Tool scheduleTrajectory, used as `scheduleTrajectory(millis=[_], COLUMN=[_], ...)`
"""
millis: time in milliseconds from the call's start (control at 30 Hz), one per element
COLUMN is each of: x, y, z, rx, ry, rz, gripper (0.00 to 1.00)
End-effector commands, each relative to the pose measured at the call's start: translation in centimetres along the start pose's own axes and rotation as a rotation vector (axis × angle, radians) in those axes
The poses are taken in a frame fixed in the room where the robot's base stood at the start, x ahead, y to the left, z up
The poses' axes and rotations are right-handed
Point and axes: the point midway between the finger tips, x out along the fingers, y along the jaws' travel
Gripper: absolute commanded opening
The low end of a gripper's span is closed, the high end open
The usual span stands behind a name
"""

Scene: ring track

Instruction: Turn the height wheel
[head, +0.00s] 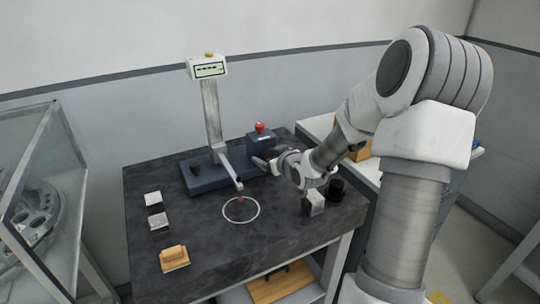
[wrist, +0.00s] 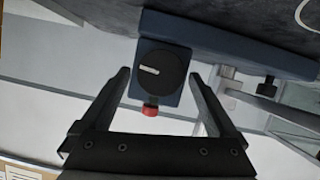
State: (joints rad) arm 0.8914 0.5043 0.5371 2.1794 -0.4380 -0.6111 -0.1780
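The height wheel (wrist: 163,72) is a round black disc with a white mark, on the face of a dark blue block (wrist: 147,25) in the wrist view. My gripper (wrist: 160,76) is open, its two dark fingers left and right of the wheel with visible space on both sides. I cannot tell how far the fingertips are from the wheel in depth. In the head view the blue block (head: 262,141) with a red knob (head: 259,127) stands on the gauge's blue base (head: 205,178). My gripper (head: 262,163) is at its right side there, and the wheel is not clearly visible.
Small metal blocks (head: 153,199) and a wooden piece (head: 174,258) lie left. A metal block (head: 314,204) and black cylinder (head: 336,188) stand right.

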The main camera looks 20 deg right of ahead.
Motion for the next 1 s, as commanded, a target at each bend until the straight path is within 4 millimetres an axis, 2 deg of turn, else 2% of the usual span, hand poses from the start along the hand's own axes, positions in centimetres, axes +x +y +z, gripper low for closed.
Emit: scheduleTrajectory(millis=[33,400,467,767,1000], x=[0.00,0.00,0.01,-0.11,-0.26], y=[0.00,0.00,0.00,0.15,0.41], z=[0.00,-0.02,-0.02,-0.29,-0.58], rx=[0.000,0.000,0.000,0.042,0.179], ry=[0.000,0.000,0.000,-0.001,-0.001], rz=[0.000,0.000,0.000,-0.017,-0.073], gripper=[0.84,0.18,0.10,0.10,0.10])
